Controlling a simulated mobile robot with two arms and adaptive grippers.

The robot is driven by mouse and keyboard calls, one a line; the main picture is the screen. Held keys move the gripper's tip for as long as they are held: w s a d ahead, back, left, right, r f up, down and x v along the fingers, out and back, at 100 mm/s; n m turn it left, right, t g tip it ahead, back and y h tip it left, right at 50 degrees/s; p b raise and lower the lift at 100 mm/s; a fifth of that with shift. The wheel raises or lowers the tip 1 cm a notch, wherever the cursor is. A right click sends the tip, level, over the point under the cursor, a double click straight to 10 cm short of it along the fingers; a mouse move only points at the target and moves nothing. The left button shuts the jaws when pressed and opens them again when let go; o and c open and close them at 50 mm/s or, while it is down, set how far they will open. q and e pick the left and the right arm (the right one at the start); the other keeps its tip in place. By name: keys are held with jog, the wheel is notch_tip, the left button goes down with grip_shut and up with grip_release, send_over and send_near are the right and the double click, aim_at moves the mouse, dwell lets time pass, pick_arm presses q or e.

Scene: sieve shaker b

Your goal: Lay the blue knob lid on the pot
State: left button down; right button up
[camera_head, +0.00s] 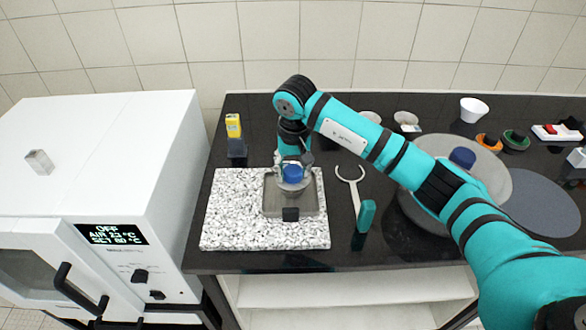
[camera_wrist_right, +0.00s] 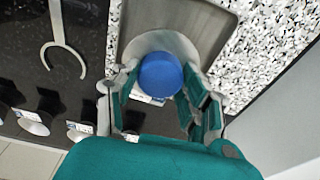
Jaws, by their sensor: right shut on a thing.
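My right gripper (camera_head: 293,170) is shut on the blue knob (camera_head: 292,173) of a grey lid, above a shallow grey tray (camera_head: 271,206). In the right wrist view, the blue knob (camera_wrist_right: 160,75) sits between the teal fingers of the right gripper (camera_wrist_right: 165,95). A round metallic rim (camera_wrist_right: 158,42) shows around and beyond the knob. I cannot tell there how much of this metal is lid and how much is pot, or whether the lid touches the pot. My left gripper is not in view.
The tray rests on a speckled slab (camera_head: 225,222). A fork-shaped tool with a teal handle (camera_head: 366,215) lies right of it. A white oven (camera_head: 120,140) stands at the left. A large grey disc (camera_head: 497,185) with a dark blue piece (camera_head: 462,157) is partly behind my right arm.

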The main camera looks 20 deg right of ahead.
jog(key=shift+f, duration=0.1)
dwell(0.3)
jog(key=shift+f+b, duration=0.2)
jog(key=shift+b, duration=0.3)
jog(key=shift+f+b, duration=0.25)
jog(key=shift+b, duration=0.2)
dwell(0.5)
jog(key=o, duration=1.1)
jog(key=shift+r+p, duration=1.55)
jog(key=shift+r, duration=2)
